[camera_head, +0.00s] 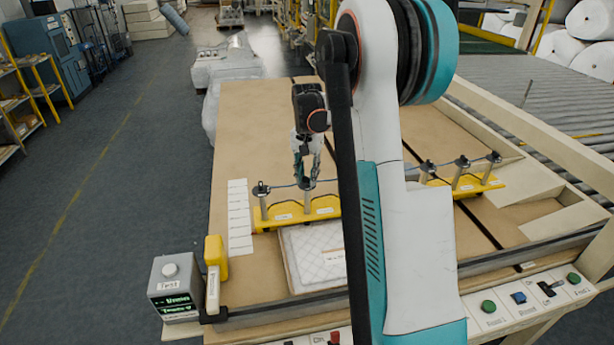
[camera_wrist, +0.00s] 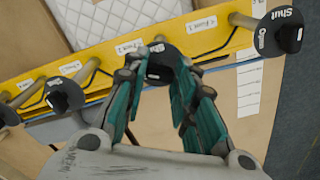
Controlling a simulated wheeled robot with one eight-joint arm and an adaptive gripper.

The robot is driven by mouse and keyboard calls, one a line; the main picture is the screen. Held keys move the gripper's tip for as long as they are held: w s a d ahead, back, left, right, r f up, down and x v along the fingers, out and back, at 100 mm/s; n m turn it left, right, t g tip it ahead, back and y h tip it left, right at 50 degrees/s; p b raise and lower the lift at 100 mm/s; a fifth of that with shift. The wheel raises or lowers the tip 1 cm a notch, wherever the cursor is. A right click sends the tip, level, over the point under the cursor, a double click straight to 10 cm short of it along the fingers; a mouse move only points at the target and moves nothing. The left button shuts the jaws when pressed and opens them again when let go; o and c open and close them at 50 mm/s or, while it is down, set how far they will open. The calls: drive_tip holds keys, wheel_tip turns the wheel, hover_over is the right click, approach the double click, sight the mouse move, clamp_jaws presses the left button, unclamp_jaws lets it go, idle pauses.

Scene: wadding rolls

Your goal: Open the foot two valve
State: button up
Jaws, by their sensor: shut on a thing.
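The yellow valve rail (camera_head: 272,222) carries several upright valves with round black knobs. In the head view my gripper (camera_head: 305,178) points down over the second valve from the left. In the wrist view my gripper (camera_wrist: 160,76) is shut on that valve's black knob (camera_wrist: 160,62), a finger on either side. The word "Shut" shows at its edge; the rest of its dial is partly hidden. The end knob (camera_wrist: 280,32), marked "Shut" and "Open", is beside it, also in the head view (camera_head: 261,188). Another knob (camera_wrist: 65,95) stands on the other side.
A white quilted pad (camera_head: 316,254) lies in front of the rail. A grey test box (camera_head: 174,289) and a yellow-and-white device (camera_head: 215,265) stand at the table's left corner. A button panel (camera_head: 520,302) runs along the front. My arm hides the rail's middle.

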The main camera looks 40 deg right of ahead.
sight(306, 177)
drive_tip(key=n, duration=0.5)
drive_tip(key=shift+n+b, duration=0.4)
idle(0.4)
drive_tip(key=o, duration=1.1)
drive_tip(key=shift+c, duration=0.2)
drive_tip(key=shift+r, duration=0.1)
wheel_tip(306, 177, up, 12)
drive_tip(key=shift+a, duration=0.1)
